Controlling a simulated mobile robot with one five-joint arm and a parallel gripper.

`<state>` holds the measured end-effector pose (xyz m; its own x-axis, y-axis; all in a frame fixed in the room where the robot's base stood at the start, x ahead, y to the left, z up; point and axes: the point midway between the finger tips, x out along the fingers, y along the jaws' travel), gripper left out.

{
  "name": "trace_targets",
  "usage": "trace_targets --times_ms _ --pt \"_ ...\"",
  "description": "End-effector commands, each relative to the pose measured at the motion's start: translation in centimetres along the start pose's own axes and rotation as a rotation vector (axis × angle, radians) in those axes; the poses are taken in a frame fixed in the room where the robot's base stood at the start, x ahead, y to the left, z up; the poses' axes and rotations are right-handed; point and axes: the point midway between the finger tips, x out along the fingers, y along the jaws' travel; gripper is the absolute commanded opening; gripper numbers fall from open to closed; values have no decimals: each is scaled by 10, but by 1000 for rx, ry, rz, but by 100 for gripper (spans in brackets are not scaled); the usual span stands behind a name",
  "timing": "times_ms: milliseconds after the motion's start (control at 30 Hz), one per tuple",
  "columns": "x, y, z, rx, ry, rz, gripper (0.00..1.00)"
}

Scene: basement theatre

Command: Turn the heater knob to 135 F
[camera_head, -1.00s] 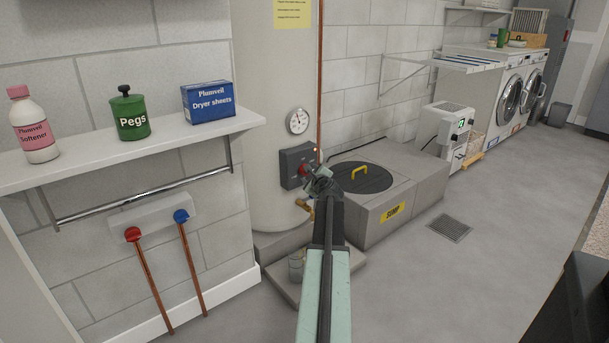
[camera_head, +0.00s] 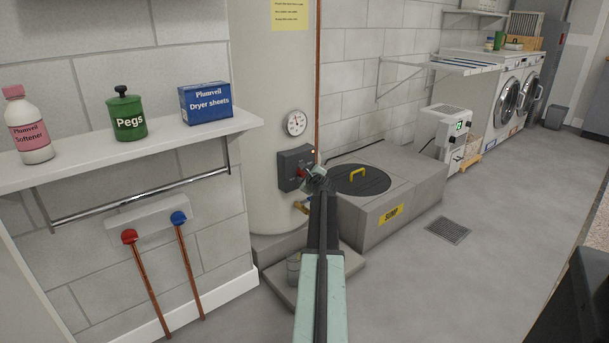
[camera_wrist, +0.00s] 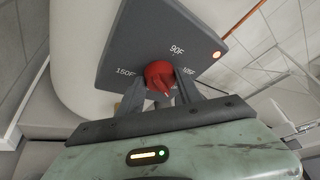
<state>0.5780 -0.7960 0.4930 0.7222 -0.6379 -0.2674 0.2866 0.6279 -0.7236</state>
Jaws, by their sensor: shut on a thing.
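The red heater knob (camera_head: 301,172) is on a dark grey control box (camera_head: 289,165) on the front of the cream heater tank (camera_head: 268,60). In the wrist view the red knob (camera_wrist: 159,75) sits between my gripper's two fingers (camera_wrist: 160,92), which are shut on it. A small pale mark shows on the knob's lower side. On the box (camera_wrist: 130,50) I read 150F at left and 90F at top; the right label is hard to read. I see no 135 label; the lower dial is hidden by my gripper. In the head view my gripper (camera_head: 314,180) partly covers the knob.
A round gauge (camera_head: 295,123) is above the box, and a copper pipe (camera_head: 318,80) runs beside the tank. A sump box (camera_head: 385,210) with a yellow handle stands to the right. A shelf (camera_head: 130,145) is at left. Open floor (camera_head: 470,270) lies at right.

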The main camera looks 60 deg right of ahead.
Motion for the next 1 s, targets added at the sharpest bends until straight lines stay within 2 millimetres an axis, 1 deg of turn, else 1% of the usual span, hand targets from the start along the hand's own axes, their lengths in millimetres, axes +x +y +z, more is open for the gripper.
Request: trace_targets --times_ms 267,800,1000 --pt "0 -5 3 146 11 76 2" --pt "3 -9 0 590 46 302 2" --pt "3 -9 -1 725 57 372 2"
